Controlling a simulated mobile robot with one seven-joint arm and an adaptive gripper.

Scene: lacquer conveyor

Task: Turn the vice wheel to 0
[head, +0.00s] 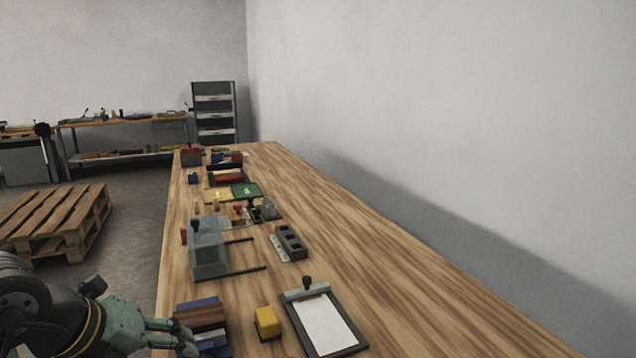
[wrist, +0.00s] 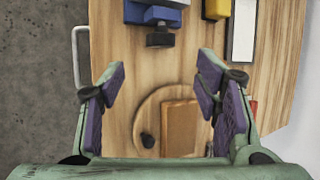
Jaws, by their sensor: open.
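My gripper (head: 184,336) shows at the lower left in the head view, beside the near-left edge of the bench. A blue vice with a brown block (head: 200,317) stands just past the fingertips in the head view. In the wrist view, part of a blue and grey body (wrist: 153,13) shows at the top, ahead of the fingers. A small dark round part (wrist: 160,39), which seems to be its wheel, faces my gripper. No scale or number is readable.
A round wooden disc (wrist: 147,107) with a dark knob and an orange-brown block lies between and below the fingers. A yellow block (head: 267,321) and a clipboard (head: 326,325) stand right of the vice. A grey clear-sided box (head: 208,254) stands beyond. The bench's right side is clear.

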